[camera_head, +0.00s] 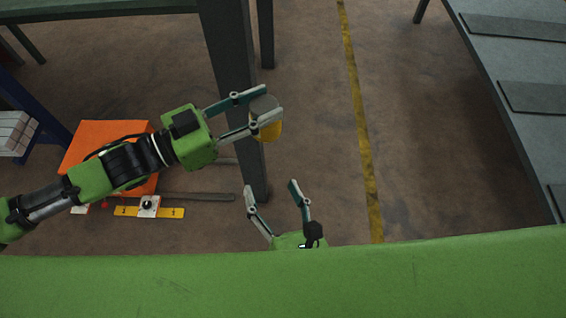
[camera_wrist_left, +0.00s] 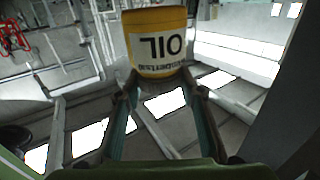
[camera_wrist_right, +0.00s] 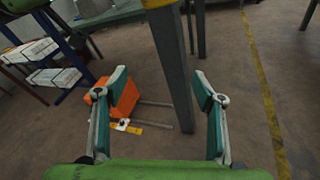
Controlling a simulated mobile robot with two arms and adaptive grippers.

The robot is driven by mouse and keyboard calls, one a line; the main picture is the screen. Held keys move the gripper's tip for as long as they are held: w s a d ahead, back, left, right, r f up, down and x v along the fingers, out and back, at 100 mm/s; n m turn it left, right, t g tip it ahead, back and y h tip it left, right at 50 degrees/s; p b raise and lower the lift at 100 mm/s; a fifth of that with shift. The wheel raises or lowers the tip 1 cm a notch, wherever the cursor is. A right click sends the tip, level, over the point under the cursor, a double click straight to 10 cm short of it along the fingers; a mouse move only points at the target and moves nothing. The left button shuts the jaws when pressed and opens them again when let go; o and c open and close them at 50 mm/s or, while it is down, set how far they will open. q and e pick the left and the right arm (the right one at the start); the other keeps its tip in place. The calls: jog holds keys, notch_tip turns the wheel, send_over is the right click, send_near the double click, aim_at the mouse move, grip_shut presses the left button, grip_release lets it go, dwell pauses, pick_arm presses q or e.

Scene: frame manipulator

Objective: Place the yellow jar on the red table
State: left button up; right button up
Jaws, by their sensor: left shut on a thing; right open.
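The yellow jar (camera_head: 268,130) has a grey top and is held in the air between the fingers of my left gripper (camera_head: 258,102). In the left wrist view the jar (camera_wrist_left: 156,52) shows a white label reading "OIL", upside down, between the fingertips (camera_wrist_left: 158,82). My left gripper is shut on it. My right gripper (camera_head: 271,188) is open and empty, low in the head view near my green body; its spread fingers also show in the right wrist view (camera_wrist_right: 160,85). I see no red table in these frames.
A dark post (camera_head: 232,80) stands just behind my left gripper. An orange box (camera_head: 85,143) lies below my left arm, with a yellow bar (camera_head: 172,212) near it. A grey table (camera_head: 520,75) is at right. Bare floor with a yellow line (camera_head: 355,85) lies between.

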notch_tip(320, 180, up, 11)
jog(key=d+n+t, duration=0.2)
jog(key=n, duration=0.1)
jog(key=shift+r+x, duration=0.2)
jog(key=shift+x, duration=2.9)
jog(key=shift+r+x, duration=0.2)
jog(key=shift+x, duration=2.85)
jog(key=shift+d, duration=0.15)
jog(key=c, duration=1.4)
pick_arm(q)
jog(key=o, duration=1.3)
jog(key=shift+o, duration=0.2)
